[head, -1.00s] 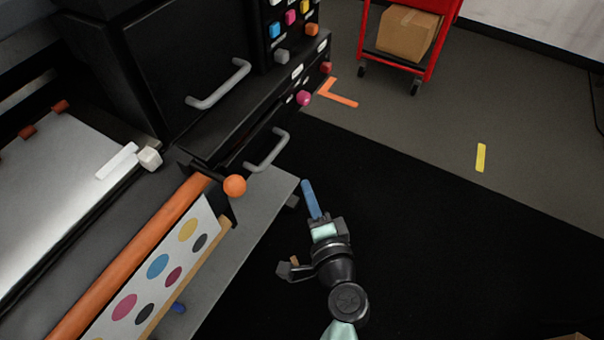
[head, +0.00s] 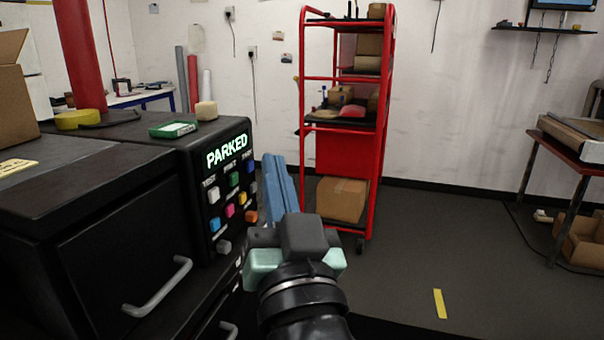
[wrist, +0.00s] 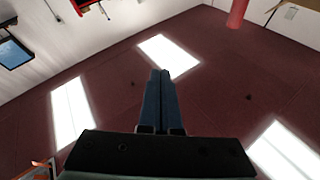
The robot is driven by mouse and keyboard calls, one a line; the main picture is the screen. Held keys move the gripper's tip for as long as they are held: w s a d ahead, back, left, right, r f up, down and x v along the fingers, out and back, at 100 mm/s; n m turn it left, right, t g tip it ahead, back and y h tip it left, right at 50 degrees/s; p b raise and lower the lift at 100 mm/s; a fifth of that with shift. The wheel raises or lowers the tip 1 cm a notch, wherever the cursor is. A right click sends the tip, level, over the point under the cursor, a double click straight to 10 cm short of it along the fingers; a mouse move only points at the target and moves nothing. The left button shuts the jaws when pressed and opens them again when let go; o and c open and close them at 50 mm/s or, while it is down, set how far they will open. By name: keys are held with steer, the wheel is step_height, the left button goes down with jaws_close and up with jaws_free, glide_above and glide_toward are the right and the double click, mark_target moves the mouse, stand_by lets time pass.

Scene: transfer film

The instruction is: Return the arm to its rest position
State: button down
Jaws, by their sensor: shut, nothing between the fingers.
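My gripper (head: 279,162) is raised in front of me in the head view, with its two blue fingers pointing up and away. The fingers lie together, shut with nothing between them. In the wrist view the gripper (wrist: 160,75) also shows shut, pointing toward a reddish ceiling-like surface with bright panels. My arm rises from the bottom edge of the head view, to the right of the black machine (head: 120,200). The fingers overlap the space between the machine's button panel and the red cart in the picture. They appear clear of both.
The machine's display (head: 227,152) reads PARKED, above several coloured buttons. A red cart (head: 338,153) with boxes stands behind. A table (head: 572,154) is at right.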

steer(key=s+d+r+t+h, duration=0.1)
steer(key=s+r+t+h, duration=0.2)
steer(key=s+r, duration=0.45)
steer(key=s+d+r+t+h, duration=0.25)
steer(key=s+r, duration=0.25)
steer(key=r, duration=0.5)
step_height(320, 180, up, 16)
steer(key=p, duration=1.6)
steer(key=shift+w+a+p, duration=0.35)
steer(key=shift+w+p, duration=0.05)
steer(key=shift+f+y, duration=0.1)
steer(key=shift+y, duration=0.15)
